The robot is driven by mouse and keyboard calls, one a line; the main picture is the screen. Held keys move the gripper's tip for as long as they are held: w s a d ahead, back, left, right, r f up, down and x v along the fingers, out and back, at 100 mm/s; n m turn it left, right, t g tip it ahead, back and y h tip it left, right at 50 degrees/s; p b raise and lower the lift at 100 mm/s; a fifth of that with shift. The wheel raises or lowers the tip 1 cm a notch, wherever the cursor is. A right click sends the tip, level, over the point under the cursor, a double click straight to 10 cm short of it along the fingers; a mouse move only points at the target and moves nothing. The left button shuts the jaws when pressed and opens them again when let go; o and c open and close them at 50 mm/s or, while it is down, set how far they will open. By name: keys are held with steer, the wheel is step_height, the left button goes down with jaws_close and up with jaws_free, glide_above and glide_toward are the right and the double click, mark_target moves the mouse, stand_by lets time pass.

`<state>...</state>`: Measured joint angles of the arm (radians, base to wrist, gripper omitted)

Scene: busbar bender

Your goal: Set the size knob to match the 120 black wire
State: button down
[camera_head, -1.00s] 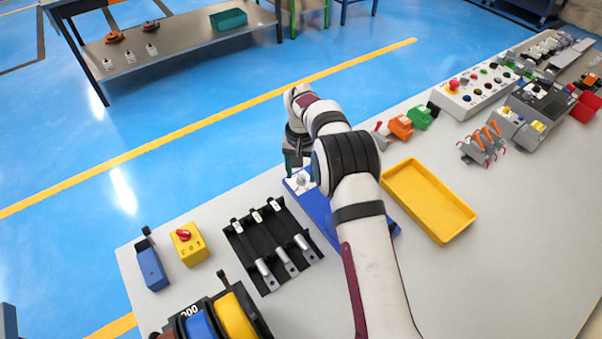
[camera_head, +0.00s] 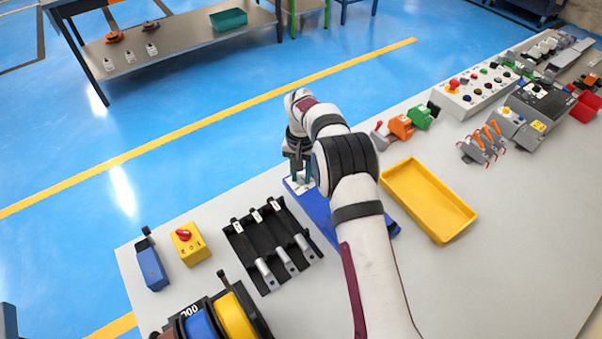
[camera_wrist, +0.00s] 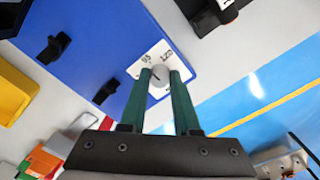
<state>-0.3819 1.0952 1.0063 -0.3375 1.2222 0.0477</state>
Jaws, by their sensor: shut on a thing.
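The size knob (camera_wrist: 158,84) is a light grey round knob on a white dial plate (camera_wrist: 151,52) with printed numbers, of which "120" and "95" seem to show. The plate is at one end of the blue bender board (camera_wrist: 120,20), which also shows in the head view (camera_head: 318,208). My gripper (camera_wrist: 163,77) has two green fingers, one on each side of the knob, shut on it. In the head view my gripper (camera_head: 300,176) stands over the board's far end, and the knob is hidden there. I cannot make out a black wire.
A black rack (camera_head: 270,243) with several labelled silver-ended pieces, wire spools (camera_head: 212,318) and a yellow switch box (camera_head: 190,243) stand to the left.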

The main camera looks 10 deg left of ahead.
mark_target(301, 177)
steer(key=m, duration=0.5)
steer(key=shift+m, duration=0.4)
steer(key=m, duration=0.5)
steer(key=shift+w+m, duration=0.1)
steer(key=shift+m, duration=0.6)
steer(key=c, duration=0.6)
jaws_free()
steer(key=shift+c, duration=0.2)
step_height(301, 177, up, 16)
steer(key=shift+f, duration=0.1)
